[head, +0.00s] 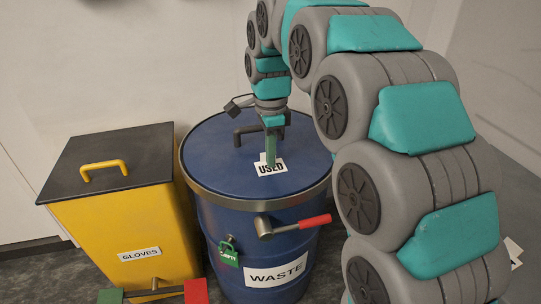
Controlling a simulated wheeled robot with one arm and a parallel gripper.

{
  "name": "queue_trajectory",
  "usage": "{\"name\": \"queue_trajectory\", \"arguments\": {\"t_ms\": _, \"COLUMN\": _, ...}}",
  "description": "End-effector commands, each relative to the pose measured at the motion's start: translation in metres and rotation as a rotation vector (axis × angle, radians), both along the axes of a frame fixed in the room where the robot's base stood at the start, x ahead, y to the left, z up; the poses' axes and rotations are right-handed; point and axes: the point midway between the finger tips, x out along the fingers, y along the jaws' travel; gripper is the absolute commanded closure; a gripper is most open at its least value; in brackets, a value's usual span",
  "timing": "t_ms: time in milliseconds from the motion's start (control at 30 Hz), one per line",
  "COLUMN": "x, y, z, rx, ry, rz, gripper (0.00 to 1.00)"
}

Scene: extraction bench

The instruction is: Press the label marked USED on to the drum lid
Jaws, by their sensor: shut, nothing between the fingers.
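The label marked USED (271,170) is white with black letters and lies on the blue drum lid (222,160), near the middle. My gripper (270,162) points down at the label from above, its fingers shut with nothing held. The fingertips cover part of the label's upper edge and appear to touch it or hover just over it; I cannot tell which. The drum (222,215) below the lid is blue and bears a WASTE sign (276,271).
A yellow bin (110,215) with a dark lid and yellow handle (103,168) stands left of the drum, marked GLOVES. A dark handle (240,137) stands on the drum lid behind the label. A red-gripped lever (314,221) and a green padlock (228,255) are on the drum's front.

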Motion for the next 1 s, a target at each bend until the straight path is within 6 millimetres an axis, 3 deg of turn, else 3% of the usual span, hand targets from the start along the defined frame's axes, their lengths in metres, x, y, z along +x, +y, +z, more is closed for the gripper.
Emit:
{"name": "queue_trajectory", "arguments": {"t_ms": 800, "x": 0.001, "y": 0.0, "z": 0.062, "rx": 0.001, "ry": -0.003, "rz": 0.0, "gripper": 1.0}}
{"name": "queue_trajectory", "arguments": {"t_ms": 1000, "x": 0.001, "y": 0.0, "z": 0.065, "rx": 0.0, "ry": -0.004, "rz": 0.0, "gripper": 1.0}}
